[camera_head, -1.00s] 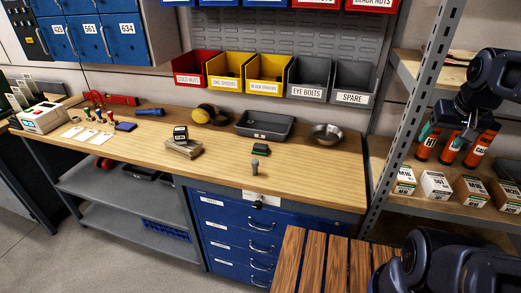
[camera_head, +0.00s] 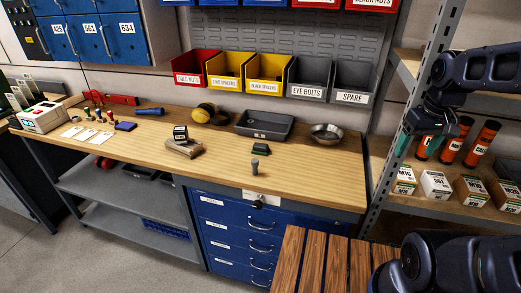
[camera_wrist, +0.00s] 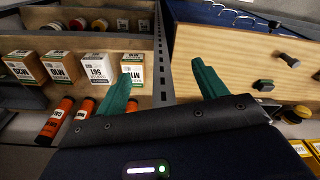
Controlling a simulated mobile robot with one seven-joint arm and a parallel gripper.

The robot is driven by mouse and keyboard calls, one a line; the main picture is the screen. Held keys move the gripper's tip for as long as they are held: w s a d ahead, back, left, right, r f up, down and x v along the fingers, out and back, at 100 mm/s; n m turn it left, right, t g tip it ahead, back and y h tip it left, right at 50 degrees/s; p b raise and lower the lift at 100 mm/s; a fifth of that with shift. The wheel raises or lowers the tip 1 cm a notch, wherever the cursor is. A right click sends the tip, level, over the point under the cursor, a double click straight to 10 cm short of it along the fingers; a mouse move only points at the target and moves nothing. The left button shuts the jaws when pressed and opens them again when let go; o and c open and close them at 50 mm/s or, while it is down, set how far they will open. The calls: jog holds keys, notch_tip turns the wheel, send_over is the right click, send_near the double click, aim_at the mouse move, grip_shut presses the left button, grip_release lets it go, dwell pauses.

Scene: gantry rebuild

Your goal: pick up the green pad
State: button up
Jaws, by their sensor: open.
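The green pad (camera_head: 260,149) appears as a small dark block with a greenish edge. It lies on the wooden workbench (camera_head: 315,183), behind an upright grey knob-topped piece (camera_head: 255,167). In the wrist view, the pad (camera_wrist: 263,85) shows small on the bench, right of my fingers. My gripper (camera_head: 419,145) is open and empty. It is well to the right of the pad, near the shelf post, in front of the shelf. Its two teal fingers are spread apart in the wrist view (camera_wrist: 162,74).
A perforated grey post (camera_head: 408,112) stands between the bench and the shelf with orange tubes (camera_head: 481,143) and small boxes (camera_head: 435,184). A grey tray (camera_head: 264,125) and metal bowl (camera_head: 326,133) sit behind the pad. A slatted wooden surface (camera_head: 318,262) is in front. The bench's right part is clear.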

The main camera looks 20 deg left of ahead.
jog(key=s+a+f+n+g+h, duration=0.1)
jog(key=s+a+f+n+g, duration=0.15)
jog(key=a+n+g, duration=0.35)
jog(key=n+t+h, duration=0.1)
jog(key=n+t, duration=0.4)
jog(key=n, duration=0.4)
send_over(260, 145)
jog(key=a, duration=0.2)
notch_tip(260, 145, down, 10)
jog(key=shift+w+d+f, duration=0.15)
jog(key=shift+f, duration=0.15)
jog(key=shift+d+f, duration=0.3)
jog(key=shift+f, duration=1.4)
jog(key=shift+d+f, duration=0.35)
jog(key=shift+f, duration=1.35)
jog(key=shift+d+f, duration=0.3)
jog(key=shift+f, duration=1.4)
jog(key=shift+c, duration=0.4)
